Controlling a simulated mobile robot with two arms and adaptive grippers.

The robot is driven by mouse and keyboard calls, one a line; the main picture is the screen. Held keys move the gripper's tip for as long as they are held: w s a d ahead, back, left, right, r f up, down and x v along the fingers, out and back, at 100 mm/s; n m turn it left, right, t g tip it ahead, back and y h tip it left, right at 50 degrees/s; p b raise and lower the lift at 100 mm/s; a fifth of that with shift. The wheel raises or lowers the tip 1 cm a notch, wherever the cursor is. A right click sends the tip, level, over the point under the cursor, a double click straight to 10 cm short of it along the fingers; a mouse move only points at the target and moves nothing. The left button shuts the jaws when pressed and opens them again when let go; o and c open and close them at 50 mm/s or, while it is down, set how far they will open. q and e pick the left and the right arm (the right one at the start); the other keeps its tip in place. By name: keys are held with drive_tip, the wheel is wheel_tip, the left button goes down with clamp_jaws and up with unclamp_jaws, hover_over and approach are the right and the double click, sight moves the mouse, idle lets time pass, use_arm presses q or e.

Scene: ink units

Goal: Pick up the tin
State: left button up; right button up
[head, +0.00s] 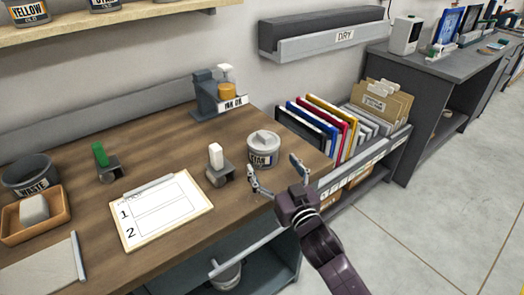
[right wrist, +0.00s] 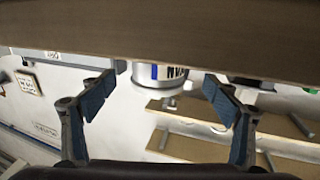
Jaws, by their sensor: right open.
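The tin (head: 263,150) is a small grey can with a pale lid block and a label that seems to read CYAN. It stands upright near the right front edge of the wooden bench. In the right wrist view the tin (right wrist: 160,72) appears upside down, between the two fingertips and beyond them. My right gripper (head: 273,168) is open and empty in front of the tin at the bench edge; its blue-padded fingers (right wrist: 160,84) are spread. I see no contact with the tin. My left gripper is not in view.
A roller with a white block (head: 216,158) stands just left of the tin. A clipboard (head: 165,208) lies further left. A grey stand (head: 208,97) is behind, and a rack of coloured folders (head: 325,125) is to the right. The bench (head: 245,203) front is bare.

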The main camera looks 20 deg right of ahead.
sight(269, 157)
drive_tip(key=w+b, duration=0.1)
drive_tip(key=w, duration=0.1)
drive_tip(key=shift+w, duration=0.3)
drive_tip(key=w+b, duration=0.1)
drive_tip(key=w, duration=0.2)
drive_tip(key=shift+w+a, duration=0.1)
drive_tip(key=shift+w, duration=0.2)
drive_tip(key=c, duration=1.7)
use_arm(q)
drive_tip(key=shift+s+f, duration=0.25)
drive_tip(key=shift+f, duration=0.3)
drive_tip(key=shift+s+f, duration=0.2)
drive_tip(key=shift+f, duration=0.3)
use_arm(e)
drive_tip(key=shift+r, duration=0.2)
